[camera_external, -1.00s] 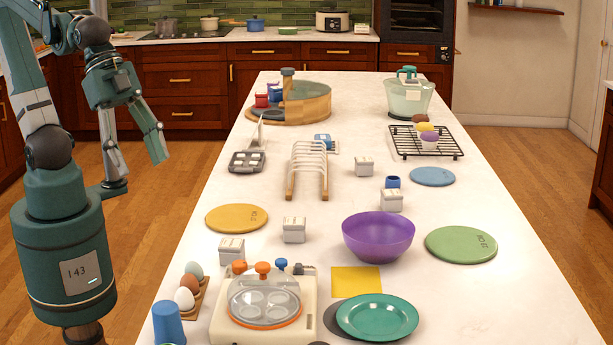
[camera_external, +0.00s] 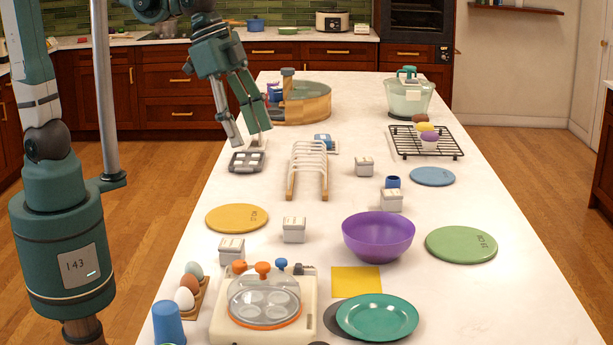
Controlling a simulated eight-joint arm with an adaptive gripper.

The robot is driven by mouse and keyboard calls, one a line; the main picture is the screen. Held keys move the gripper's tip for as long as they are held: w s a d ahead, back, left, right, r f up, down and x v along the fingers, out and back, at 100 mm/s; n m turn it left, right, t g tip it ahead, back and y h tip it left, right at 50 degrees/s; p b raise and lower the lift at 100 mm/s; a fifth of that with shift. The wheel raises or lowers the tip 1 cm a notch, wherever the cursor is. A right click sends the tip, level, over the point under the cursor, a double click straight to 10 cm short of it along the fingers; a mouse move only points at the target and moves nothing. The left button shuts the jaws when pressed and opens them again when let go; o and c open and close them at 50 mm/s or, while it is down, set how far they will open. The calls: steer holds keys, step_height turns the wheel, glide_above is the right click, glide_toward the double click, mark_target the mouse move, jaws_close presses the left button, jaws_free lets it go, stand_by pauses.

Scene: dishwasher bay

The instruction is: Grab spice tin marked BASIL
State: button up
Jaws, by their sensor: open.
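Several small pale box-shaped tins stand on the white counter: one at the front left (camera_external: 232,250), one right of it (camera_external: 294,230), one by the purple bowl (camera_external: 392,201) and one farther back (camera_external: 364,167). Their markings are too small to read, so I cannot tell which is BASIL. My gripper (camera_external: 248,139) is open and empty, fingers pointing down, over the far left of the counter.
A dark tray (camera_external: 247,162) lies just below my gripper in the picture. A white rack (camera_external: 308,160) stands right of it. A purple bowl (camera_external: 378,238), an egg cooker (camera_external: 263,310) and a round wooden-sided container (camera_external: 307,105) also occupy the counter.

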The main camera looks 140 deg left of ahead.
steer(key=w+a+f+n+g+p, duration=0.1)
steer(key=w+a+f+n, duration=0.1)
steer(key=a, duration=1.5)
steer(key=n+g+h+p, duration=0.2)
steer(key=n+g+p, duration=0.1)
steer(key=n+p, duration=0.1)
glide_above(365, 159)
step_height(365, 159, down, 18)
steer(key=shift+w+d+f, duration=0.1)
steer(key=shift+d, duration=0.05)
steer(key=shift+s+f, duration=0.1)
steer(key=shift+s, duration=0.1)
steer(key=shift+f, duration=0.15)
steer(key=shift+f, duration=1.15)
steer(key=shift+f, duration=0.1)
steer(key=shift+w+a+f+p, duration=0.15)
steer(key=shift+f+p, duration=0.1)
steer(key=shift+f, duration=1)
steer(key=shift+s+a+f+p, duration=0.1)
steer(key=shift+f+p, duration=0.1)
steer(key=shift+f, duration=1.05)
